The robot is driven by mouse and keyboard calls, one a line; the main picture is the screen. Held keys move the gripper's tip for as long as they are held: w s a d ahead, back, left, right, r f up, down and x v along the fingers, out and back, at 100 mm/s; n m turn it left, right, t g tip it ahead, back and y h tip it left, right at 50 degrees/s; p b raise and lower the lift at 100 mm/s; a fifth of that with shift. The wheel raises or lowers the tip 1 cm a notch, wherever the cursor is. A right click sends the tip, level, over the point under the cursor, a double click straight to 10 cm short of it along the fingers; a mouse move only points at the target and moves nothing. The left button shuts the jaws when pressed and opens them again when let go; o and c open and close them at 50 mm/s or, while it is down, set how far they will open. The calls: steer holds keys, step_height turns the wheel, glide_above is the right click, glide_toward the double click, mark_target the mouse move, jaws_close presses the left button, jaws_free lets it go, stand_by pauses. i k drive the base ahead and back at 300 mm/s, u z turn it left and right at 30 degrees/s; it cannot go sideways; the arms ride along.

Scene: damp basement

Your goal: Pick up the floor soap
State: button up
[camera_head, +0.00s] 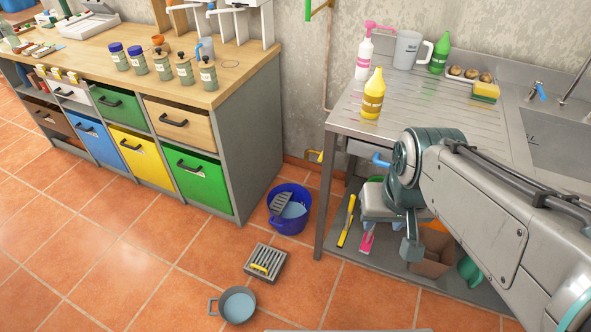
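No label that I can read says floor soap. Several bottles stand upright on the metal sink table (440,105): a yellow bottle (373,94) near its front left, a white bottle with a pink top (364,55) behind it, and a green bottle (440,52) at the back. I cannot tell which one is the floor soap. My arm reaches in from the right and bends down in front of the table. Its end, my gripper (411,249), hangs below the table top, apart from these bottles. Its fingers are too unclear to show whether it is open or shut.
A grey pitcher (407,50) and a yellow sponge (486,92) share the sink table. A blue bucket (289,210), a grey grate (266,263) and a grey pot (238,305) are on the tiled floor. A wooden workbench (235,75) stands left. Floor at front left is clear.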

mark_target(375, 89)
steer(key=z, duration=1.85)
steer(key=i, duration=1.25)
steer(key=u, duration=3.95)
